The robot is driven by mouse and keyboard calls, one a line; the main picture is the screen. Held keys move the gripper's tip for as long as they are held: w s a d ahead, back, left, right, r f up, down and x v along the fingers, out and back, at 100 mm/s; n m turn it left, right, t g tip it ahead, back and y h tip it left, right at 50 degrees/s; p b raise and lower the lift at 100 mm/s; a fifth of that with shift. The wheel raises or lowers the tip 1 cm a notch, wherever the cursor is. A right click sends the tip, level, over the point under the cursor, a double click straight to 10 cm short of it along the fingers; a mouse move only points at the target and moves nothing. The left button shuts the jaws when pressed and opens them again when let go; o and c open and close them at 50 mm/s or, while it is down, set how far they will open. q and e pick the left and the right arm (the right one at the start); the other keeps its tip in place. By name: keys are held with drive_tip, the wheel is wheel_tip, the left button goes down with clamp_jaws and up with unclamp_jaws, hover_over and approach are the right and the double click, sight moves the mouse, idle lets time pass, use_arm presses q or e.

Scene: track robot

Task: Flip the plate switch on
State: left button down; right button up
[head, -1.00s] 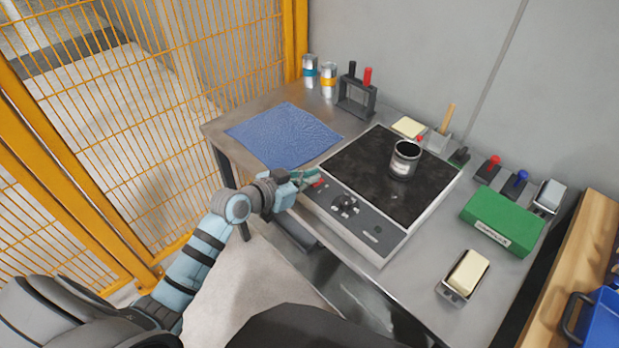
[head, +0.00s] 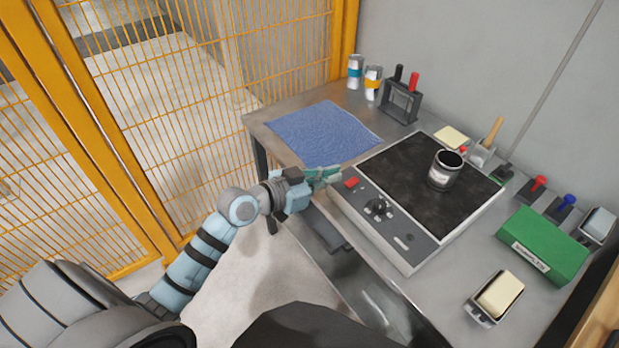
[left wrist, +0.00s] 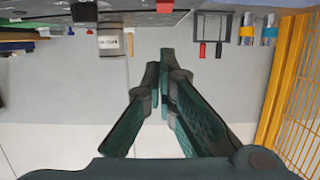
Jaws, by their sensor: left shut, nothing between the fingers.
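The hot plate (head: 470,200) has a black top and a light body on the metal table. Its sloped front panel carries a red switch (head: 351,183) at the left end and a dark knob (head: 378,208). In the head view my left gripper (head: 334,174) is shut and empty, just left of the red switch; I cannot tell whether it touches the panel. In the left wrist view the gripper's green fingers (left wrist: 163,62) come together at the tips, and a red piece, perhaps the switch, shows at the top edge (left wrist: 165,6). My right gripper is out of view.
A rack (head: 401,102) and two small cans stand behind. A green box (head: 541,246) and a tray with a pale block (head: 499,295) are at right.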

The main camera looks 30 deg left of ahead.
use_arm(q)
drive_tip(key=s+a, duration=0.2)
drive_tip(key=s, duration=0.3)
drive_tip(key=shift+s+a+r, duration=0.3)
drive_tip(key=shift+a, duration=0.1)
drive_tip(key=s+a+f+n+g+y+p, duration=0.1)
drive_tip(key=a+f+n+y, duration=0.15)
drive_tip(key=a+f, duration=0.55)
drive_tip(key=s+a+f+n+g+y, duration=0.15)
drive_tip(key=a+f+y, duration=0.35)
drive_tip(key=f, duration=0.5)
drive_tip(key=s+a+f+n+g, duration=0.1)
drive_tip(key=s+a+f+g, duration=0.1)
drive_tip(key=s+f, duration=0.4)
drive_tip(key=s+a+f+g, duration=0.1)
drive_tip(key=s+f, duration=0.3)
drive_tip(key=f, duration=0.5)
drive_tip(key=s+d+f+g, duration=0.2)
drive_tip(key=s+d+f, duration=0.2)
drive_tip(key=s, duration=0.4)
drive_tip(key=s+d+f+g+p, duration=0.1)
drive_tip(key=s+d+f, duration=0.3)
drive_tip(key=s, duration=0.5)
drive_tip(key=s+d+f+g+p, duration=0.1)
drive_tip(key=s+d+f+g, duration=0.2)
drive_tip(key=s, duration=0.6)
drive_tip(key=shift+s+d+f+g, duration=0.2)
drive_tip(key=shift+d+f+g, duration=0.15)
drive_tip(key=shift+d+f, duration=0.4)
